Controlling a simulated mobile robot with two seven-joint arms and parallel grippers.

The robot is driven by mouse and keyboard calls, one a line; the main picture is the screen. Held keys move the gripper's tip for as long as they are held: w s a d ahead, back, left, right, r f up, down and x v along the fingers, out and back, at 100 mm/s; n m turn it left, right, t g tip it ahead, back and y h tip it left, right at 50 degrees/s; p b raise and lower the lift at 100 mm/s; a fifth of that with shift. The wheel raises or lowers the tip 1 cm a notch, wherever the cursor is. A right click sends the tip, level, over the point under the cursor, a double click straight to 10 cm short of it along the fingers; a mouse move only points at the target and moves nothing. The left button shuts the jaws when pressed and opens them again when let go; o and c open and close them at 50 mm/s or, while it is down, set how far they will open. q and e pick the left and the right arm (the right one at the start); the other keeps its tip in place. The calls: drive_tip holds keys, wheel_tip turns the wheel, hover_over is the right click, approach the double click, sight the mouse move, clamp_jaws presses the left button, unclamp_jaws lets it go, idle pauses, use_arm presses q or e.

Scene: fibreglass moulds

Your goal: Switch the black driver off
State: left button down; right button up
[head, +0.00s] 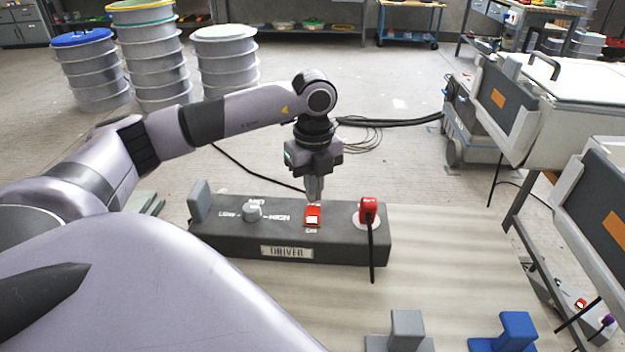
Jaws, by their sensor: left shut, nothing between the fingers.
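The black driver (345,244) is a long dark box with a "DRIVER" label, lying on the pale table in the head view. On its top are a grey knob (252,211) with level markings, a red-framed rocker switch (312,219) with a white face, and a red plug (367,209) with a black cable. My left gripper (314,198) points down just above the rocker switch, with its fingers shut and empty. Whether the fingertips touch the switch I cannot tell. My right gripper is not in view.
A grey block (406,328) and a blue block (515,330) stand at the table's front edge. A grey upright piece (200,202) is at the driver's left end. Grey machines (520,105) stand at the right. The table right of the driver is clear.

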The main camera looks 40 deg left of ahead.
sight(313, 206)
use_arm(q)
drive_tip(key=shift+f+b, duration=0.65)
drive_tip(key=shift+f, duration=0.35)
idle(0.8)
drive_tip(key=shift+r, duration=0.1)
wheel_tip(313, 206, up, 7)
drive_tip(key=p, duration=0.6)
idle(0.7)
